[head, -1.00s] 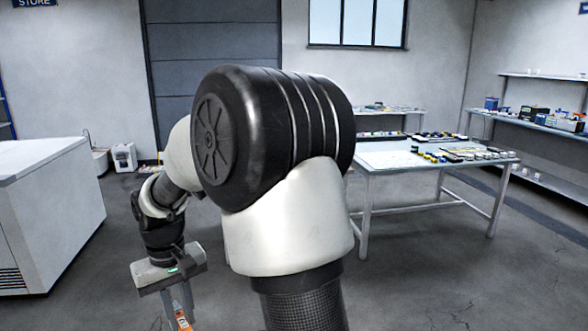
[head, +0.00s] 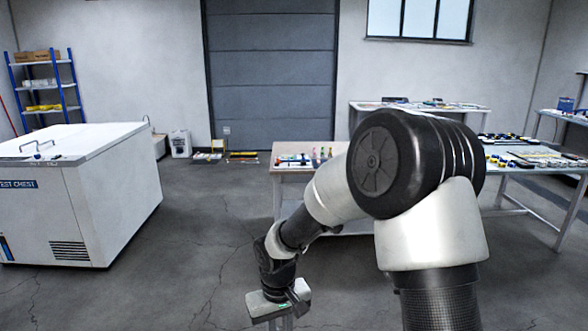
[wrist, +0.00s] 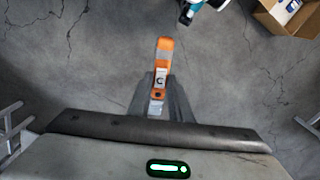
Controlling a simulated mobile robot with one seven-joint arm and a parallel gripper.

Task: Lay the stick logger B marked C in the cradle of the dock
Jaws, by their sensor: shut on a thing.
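The stick logger (wrist: 164,58) is a slim orange stick with a white and grey label marked C. In the wrist view my gripper (wrist: 160,108) is shut on its lower part, and its upper end sticks out beyond the fingers over bare floor. In the head view my gripper (head: 285,322) is low at the bottom edge, its fingertips cut off, and the stick does not show there. I cannot make out the dock or its cradle in either view.
A white test chest (head: 95,190) stands at left. A bench (head: 290,172) with small items is partly behind my arm, and another table (head: 545,166) is at right. Open floor lies between. The wrist view shows a cardboard box (wrist: 292,18) and a teal and black object (wrist: 193,8).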

